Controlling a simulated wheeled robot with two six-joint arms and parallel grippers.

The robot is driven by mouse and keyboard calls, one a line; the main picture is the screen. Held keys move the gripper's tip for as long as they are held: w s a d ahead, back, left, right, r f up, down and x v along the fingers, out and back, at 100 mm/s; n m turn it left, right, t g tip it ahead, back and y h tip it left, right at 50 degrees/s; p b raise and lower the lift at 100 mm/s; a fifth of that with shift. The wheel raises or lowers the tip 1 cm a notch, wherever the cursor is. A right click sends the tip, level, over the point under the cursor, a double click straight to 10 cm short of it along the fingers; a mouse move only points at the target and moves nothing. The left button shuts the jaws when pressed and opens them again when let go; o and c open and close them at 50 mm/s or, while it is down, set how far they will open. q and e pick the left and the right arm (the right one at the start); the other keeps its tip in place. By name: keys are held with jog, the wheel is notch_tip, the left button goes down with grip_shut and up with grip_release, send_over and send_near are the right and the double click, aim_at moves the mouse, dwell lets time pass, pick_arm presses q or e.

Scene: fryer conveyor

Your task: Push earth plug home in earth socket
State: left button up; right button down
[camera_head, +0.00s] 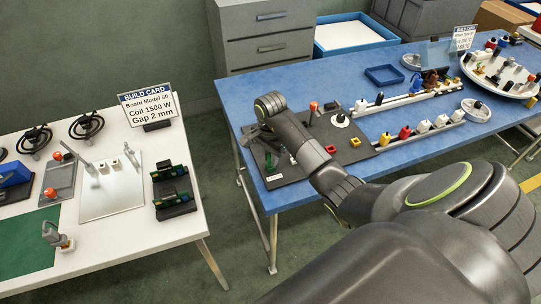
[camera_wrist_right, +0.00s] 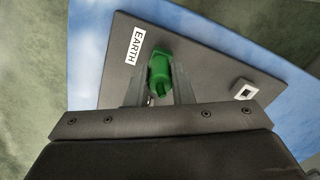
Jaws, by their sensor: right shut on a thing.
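The green earth plug (camera_wrist_right: 159,68) stands on the dark board (camera_wrist_right: 205,62) beside the white EARTH label (camera_wrist_right: 138,45) in the right wrist view. My right gripper (camera_wrist_right: 158,82) is shut on it, one finger on each side. In the head view, the green plug (camera_head: 268,160) shows just below my right gripper (camera_head: 262,143), near the left end of the board. The earth socket is hidden under the plug and fingers, so I cannot tell how deep the plug sits. My left gripper is not in view.
A pale square socket (camera_wrist_right: 245,89) is on the same board, right of the plug. Red (camera_head: 330,149) and yellow (camera_head: 355,142) square sockets are farther right. Rails (camera_head: 420,133) with coloured plugs lie beyond. A white table (camera_head: 130,230) with parts stands at the left.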

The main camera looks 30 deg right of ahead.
jog(key=shift+f, duration=0.35)
jog(key=c, duration=1.2)
grip_release()
jog(key=shift+r, duration=0.1)
jog(key=shift+r, duration=0.1)
jog(key=shift+r+p, duration=1.9)
jog(key=shift+r, duration=1)
